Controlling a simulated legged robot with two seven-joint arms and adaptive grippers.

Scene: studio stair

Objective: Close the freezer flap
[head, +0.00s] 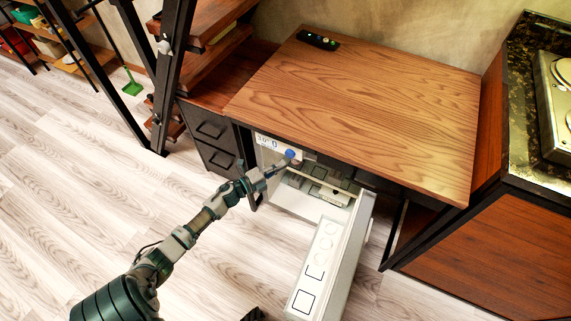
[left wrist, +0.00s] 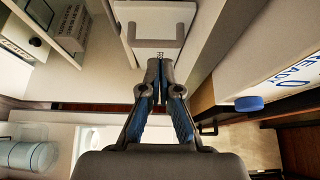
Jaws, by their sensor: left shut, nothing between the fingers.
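The small white fridge under the wooden top stands open, its door (head: 335,265) swung out toward me. Inside, near the top, a pale freezer flap (head: 325,191) with a bar-like edge shows in the head view; its exact angle is hard to tell. In the left wrist view a white panel with a grey handle (left wrist: 156,34), which looks like the flap, lies just beyond my fingertips. My left gripper (head: 288,160) is at the fridge's upper left opening; in the left wrist view it (left wrist: 160,66) is shut and empty. Contact with the panel is unclear. My right gripper is not in view.
A blue knob (left wrist: 249,103) sticks out of the printed control panel, close to my left gripper. The wooden top (head: 370,100) overhangs the fridge and carries a dark remote (head: 318,40). Dark drawers (head: 212,135) stand to the left. A stove counter (head: 525,120) stands to the right.

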